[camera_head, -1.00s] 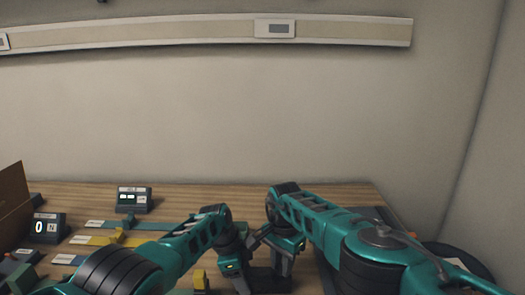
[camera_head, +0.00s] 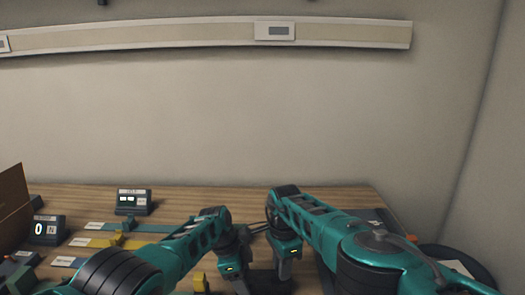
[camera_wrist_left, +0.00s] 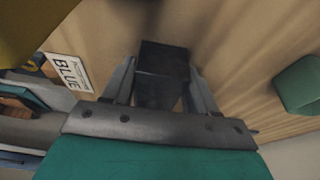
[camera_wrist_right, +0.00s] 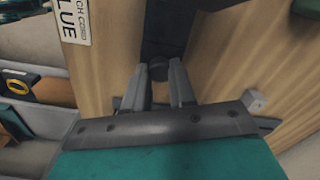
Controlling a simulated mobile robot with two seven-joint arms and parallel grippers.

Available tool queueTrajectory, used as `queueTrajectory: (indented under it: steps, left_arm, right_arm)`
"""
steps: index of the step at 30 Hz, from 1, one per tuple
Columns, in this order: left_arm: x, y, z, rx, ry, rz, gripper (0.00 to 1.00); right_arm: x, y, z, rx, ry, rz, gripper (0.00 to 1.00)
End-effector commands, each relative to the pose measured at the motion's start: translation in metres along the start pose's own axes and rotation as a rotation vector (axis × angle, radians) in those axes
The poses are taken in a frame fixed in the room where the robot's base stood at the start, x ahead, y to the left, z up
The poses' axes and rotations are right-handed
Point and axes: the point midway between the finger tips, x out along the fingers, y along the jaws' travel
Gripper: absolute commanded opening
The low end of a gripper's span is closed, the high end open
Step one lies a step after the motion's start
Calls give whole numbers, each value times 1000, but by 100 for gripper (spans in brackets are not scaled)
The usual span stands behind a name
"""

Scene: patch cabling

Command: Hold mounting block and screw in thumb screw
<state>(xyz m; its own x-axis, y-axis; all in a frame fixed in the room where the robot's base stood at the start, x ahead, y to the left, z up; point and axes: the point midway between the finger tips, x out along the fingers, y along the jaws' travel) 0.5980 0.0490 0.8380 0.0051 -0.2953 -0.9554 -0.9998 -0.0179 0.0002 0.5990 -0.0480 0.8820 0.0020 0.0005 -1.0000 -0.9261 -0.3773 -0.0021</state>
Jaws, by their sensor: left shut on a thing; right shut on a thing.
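The dark mounting block (camera_wrist_left: 163,60) sits between the fingers of my left gripper (camera_wrist_left: 158,85), which is shut on it, close above the wooden table. In the right wrist view, my right gripper (camera_wrist_right: 160,80) is shut on a small dark round piece, the thumb screw (camera_wrist_right: 158,69). Behind the screw is a dark shape (camera_wrist_right: 166,35) that seems to be the block. In the head view, my left gripper (camera_head: 240,284) and right gripper (camera_head: 284,270) are side by side at the bottom. Whether the screw sits in the block is hidden.
A label reading BLUE (camera_wrist_left: 70,72) lies on the table near the left gripper. A small display box (camera_head: 133,201) and another showing 0 (camera_head: 47,229) stand at the left, with coloured strips (camera_head: 95,241) between. The table's back middle is clear.

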Motion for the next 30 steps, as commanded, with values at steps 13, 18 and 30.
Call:
queueTrajectory:
  steps: [13,18,30]
  left_arm:
    - [-1,-2,3,-3,-5,-5,26]
    - [-1,-2,3,-3,-5,-5,26]
    - [-1,-2,3,-3,-5,-5,26]
  right_arm:
    - [2,2,0,402,4,6,0]
    - [2,2,0,443,3,6,0]
    - [2,2,1,626,3,6,0]
